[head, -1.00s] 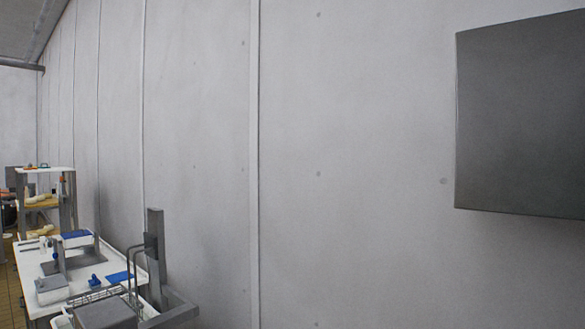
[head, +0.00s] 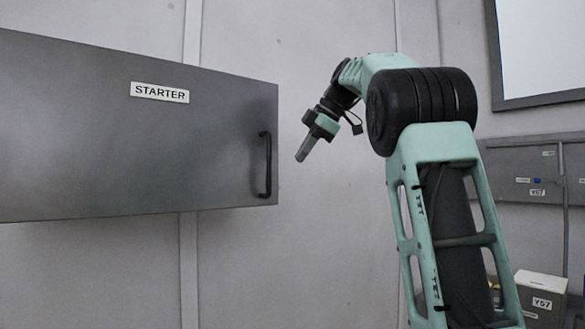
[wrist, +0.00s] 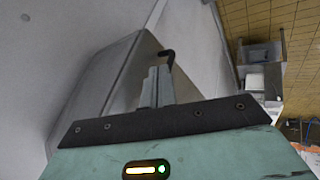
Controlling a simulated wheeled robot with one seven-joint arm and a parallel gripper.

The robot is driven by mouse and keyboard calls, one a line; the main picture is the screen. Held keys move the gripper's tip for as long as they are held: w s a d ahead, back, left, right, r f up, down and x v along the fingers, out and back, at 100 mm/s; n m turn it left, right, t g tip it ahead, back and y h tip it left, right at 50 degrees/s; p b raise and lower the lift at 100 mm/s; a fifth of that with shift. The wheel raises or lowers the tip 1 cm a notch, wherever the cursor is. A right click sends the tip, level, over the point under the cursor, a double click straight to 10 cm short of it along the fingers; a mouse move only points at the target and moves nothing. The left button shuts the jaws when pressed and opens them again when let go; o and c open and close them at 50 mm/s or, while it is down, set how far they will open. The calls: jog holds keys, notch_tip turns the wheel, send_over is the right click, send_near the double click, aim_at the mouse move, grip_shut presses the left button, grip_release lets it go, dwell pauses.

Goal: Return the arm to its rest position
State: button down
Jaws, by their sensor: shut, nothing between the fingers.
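My arm, pale green with black joints, rises on the right of the head view and bends over to the left. My gripper (head: 303,156) points down and to the left at its end, in front of the pale wall and a little right of the STARTER cabinet. It looks shut and holds nothing. In the wrist view my gripper's fingers (wrist: 157,84) are together, in front of the grey cabinet and its dark handle.
The grey STARTER cabinet (head: 100,150) hangs on the wall at left, with a black handle (head: 265,165) at its right edge.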

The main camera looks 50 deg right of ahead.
jog(key=shift+v, duration=1.35)
jog(key=shift+d, duration=0.1)
jog(key=a+f+m+g+h, duration=0.1)
jog(key=a+f+m, duration=0.2)
jog(key=a+f, duration=0.55)
jog(key=a+f+m+g, duration=0.1)
jog(key=a+f+m, duration=0.25)
jog(key=f, duration=1.05)
jog(key=a+f+m+g+h, duration=0.15)
jog(key=a+f+m, duration=0.3)
jog(key=f, duration=0.75)
jog(key=s+a+f+n+g+b, duration=0.1)
jog(key=s+a+f+n+b, duration=0.2)
jog(key=s+a+f, duration=0.7)
jog(key=s+a+f+n+g+b, duration=0.2)
jog(key=s+a+f+b, duration=0.6)
jog(key=s+a, duration=0.5)
jog(key=a+f+n+y, duration=0.1)
jog(key=a+f, duration=0.1)
jog(key=a, duration=0.1)
jog(key=shift+s+a+n, duration=0.25)
jog(key=shift+s+n, duration=0.05)
jog(key=shift+s, duration=0.05)
jog(key=shift+f, duration=0.1)
